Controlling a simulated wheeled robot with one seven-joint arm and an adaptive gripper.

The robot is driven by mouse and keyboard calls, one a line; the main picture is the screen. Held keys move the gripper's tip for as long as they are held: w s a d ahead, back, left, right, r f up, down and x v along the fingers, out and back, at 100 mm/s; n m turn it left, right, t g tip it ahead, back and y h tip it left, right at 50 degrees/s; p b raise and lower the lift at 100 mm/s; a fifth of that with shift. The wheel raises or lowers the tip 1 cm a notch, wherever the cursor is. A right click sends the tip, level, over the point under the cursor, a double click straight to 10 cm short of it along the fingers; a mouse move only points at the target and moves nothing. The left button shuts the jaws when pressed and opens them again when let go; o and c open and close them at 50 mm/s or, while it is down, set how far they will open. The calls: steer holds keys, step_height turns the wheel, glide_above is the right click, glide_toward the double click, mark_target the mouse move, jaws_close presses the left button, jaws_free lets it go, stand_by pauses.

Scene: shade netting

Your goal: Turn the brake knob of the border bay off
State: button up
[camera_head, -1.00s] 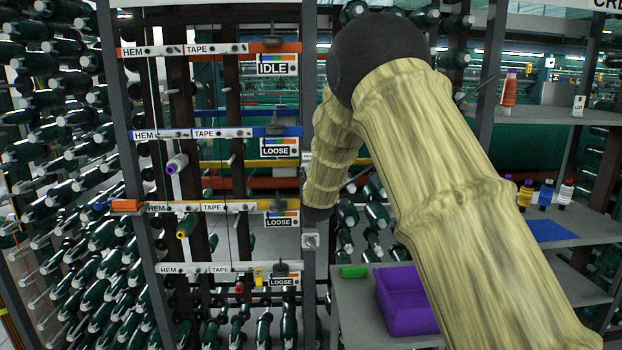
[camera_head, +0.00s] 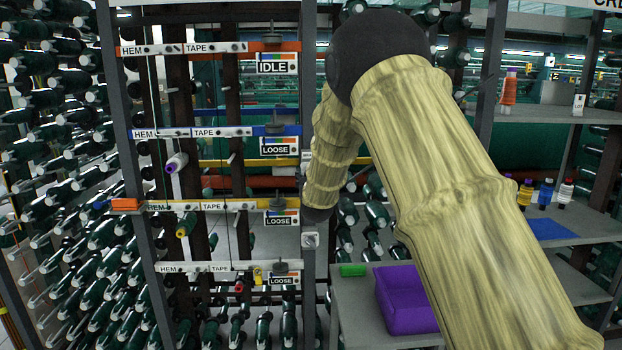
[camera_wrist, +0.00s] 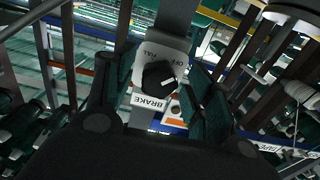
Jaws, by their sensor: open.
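A dark round brake knob (camera_wrist: 158,76) sits on a pale plate marked BRAKE (camera_wrist: 149,102) in the wrist view. OFF is lettered at the plate's upper right, and another word, hard to read, at its upper left. A white mark on the knob points roughly right. My gripper (camera_wrist: 158,64) is open, one finger left of the knob and one right. I cannot tell whether either touches it. In the head view my arm hides the gripper. Which bay is the border bay cannot be read here.
A grey upright post (camera_head: 310,275) carries another knob plate (camera_head: 310,240) lower down. Left of it are rails with HEM and TAPE labels, one tagged IDLE (camera_head: 272,67) and several LOOSE. A purple bin (camera_head: 405,300) stands on the grey shelf at right. Green spools crowd the racks.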

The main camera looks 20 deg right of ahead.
steer(key=v, duration=1.1)
steer(key=shift+s, duration=0.3)
steer(key=shift+a, duration=0.1)
